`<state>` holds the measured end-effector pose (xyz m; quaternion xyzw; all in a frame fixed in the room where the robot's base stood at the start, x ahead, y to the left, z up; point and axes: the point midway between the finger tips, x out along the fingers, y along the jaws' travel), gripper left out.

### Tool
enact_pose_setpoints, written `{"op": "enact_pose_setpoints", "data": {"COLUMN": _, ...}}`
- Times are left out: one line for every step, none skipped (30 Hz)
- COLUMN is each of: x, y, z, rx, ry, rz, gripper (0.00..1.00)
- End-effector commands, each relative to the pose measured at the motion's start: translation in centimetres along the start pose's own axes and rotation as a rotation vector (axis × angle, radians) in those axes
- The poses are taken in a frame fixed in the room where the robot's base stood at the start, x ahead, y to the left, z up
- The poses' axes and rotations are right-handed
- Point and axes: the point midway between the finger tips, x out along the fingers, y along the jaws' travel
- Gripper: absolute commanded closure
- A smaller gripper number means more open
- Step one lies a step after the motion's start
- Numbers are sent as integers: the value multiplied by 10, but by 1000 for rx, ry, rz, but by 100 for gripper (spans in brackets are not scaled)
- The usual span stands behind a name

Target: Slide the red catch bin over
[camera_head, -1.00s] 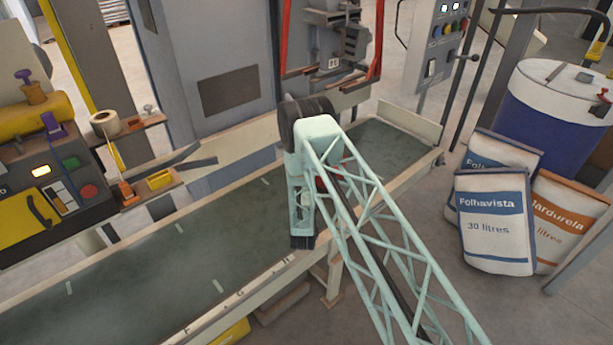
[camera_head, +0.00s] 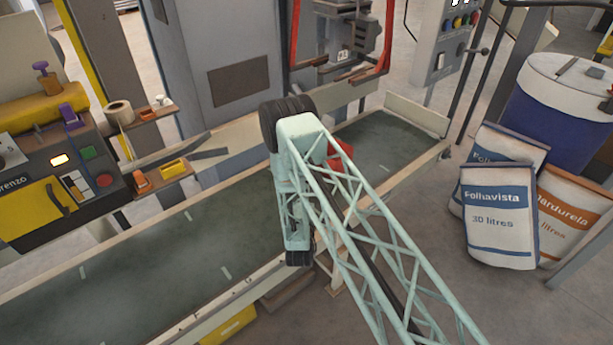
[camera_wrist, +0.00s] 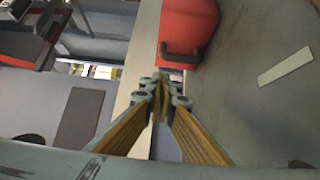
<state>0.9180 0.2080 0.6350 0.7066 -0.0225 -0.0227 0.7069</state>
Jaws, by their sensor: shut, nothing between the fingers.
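The red catch bin (camera_wrist: 189,32) shows at the top centre of the wrist view, with a dark handle (camera_wrist: 183,53) on its near side. My gripper (camera_wrist: 161,82) is shut and empty, its fingertips just below the bin and handle in that picture. I cannot tell whether they touch it. In the head view only a small red part of the bin (camera_head: 340,151) shows behind my arm, on the conveyor bed. My gripper is hidden there behind my arm.
The long green conveyor bed (camera_head: 170,260) has pale raised edges and runs from lower left to upper right. Filled sacks (camera_head: 500,215) and a blue drum (camera_head: 550,120) stand on the right. A control panel (camera_head: 70,175) is on the left. The bed's left stretch is clear.

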Motion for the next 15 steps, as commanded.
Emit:
{"op": "enact_pose_setpoints", "data": {"x": -5, "y": 0, "z": 0, "rx": -1, "ry": 1, "rz": -2, "gripper": 100}}
{"op": "enact_pose_setpoints", "data": {"x": -8, "y": 0, "z": 0, "rx": 0, "ry": 1, "rz": -1, "gripper": 100}}
{"op": "enact_pose_setpoints", "data": {"x": -10, "y": 0, "z": 0, "rx": 0, "ry": 1, "rz": 0, "gripper": 100}}
{"op": "enact_pose_setpoints", "data": {"x": -12, "y": 0, "z": 0, "rx": 0, "ry": 0, "rz": 0, "gripper": 100}}
{"op": "enact_pose_setpoints", "data": {"x": -14, "y": 0, "z": 0, "rx": 0, "ry": 0, "rz": 0, "gripper": 100}}
{"op": "enact_pose_setpoints", "data": {"x": -15, "y": 0, "z": 0, "rx": 0, "ry": 0, "rz": 0, "gripper": 100}}
{"op": "enact_pose_setpoints", "data": {"x": -16, "y": 0, "z": 0, "rx": 0, "ry": 0, "rz": 0, "gripper": 100}}
{"op": "enact_pose_setpoints", "data": {"x": -17, "y": 0, "z": 1, "rx": 0, "ry": 0, "rz": 0, "gripper": 100}}
{"op": "enact_pose_setpoints", "data": {"x": -18, "y": 0, "z": 1, "rx": 0, "ry": -1, "rz": 0, "gripper": 100}}
{"op": "enact_pose_setpoints", "data": {"x": -18, "y": 0, "z": 1, "rx": 0, "ry": -1, "rz": 0, "gripper": 100}}
{"op": "enact_pose_setpoints", "data": {"x": -18, "y": 0, "z": 1, "rx": 0, "ry": -1, "rz": 0, "gripper": 100}}
{"op": "enact_pose_setpoints", "data": {"x": -18, "y": 0, "z": 1, "rx": 0, "ry": -1, "rz": 0, "gripper": 100}}
{"op": "enact_pose_setpoints", "data": {"x": -18, "y": 0, "z": 1, "rx": 0, "ry": -1, "rz": 0, "gripper": 100}}
{"op": "enact_pose_setpoints", "data": {"x": -18, "y": 0, "z": 1, "rx": 0, "ry": -1, "rz": 0, "gripper": 100}}
{"op": "enact_pose_setpoints", "data": {"x": -18, "y": 0, "z": 1, "rx": 0, "ry": -1, "rz": 0, "gripper": 100}}
